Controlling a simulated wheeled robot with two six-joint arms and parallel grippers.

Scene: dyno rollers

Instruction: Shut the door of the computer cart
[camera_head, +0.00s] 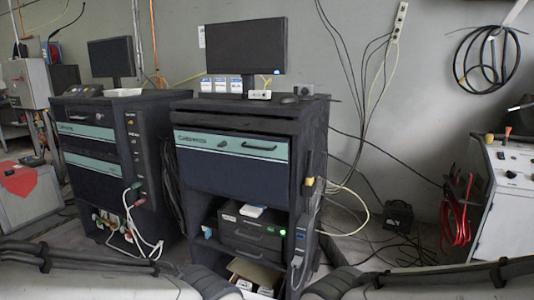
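The computer cart (312,150) is a dark cabinet in the middle of the view, with a monitor (245,47) on top. My forearms cross the bottom corners; neither gripper shows.
A similar dark cabinet (100,150) with a monitor stands close on the left, with cables between the two. Cables lie on the floor right of the cart, near a small black box (398,215). A white machine (507,205) with red leads stands far right.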

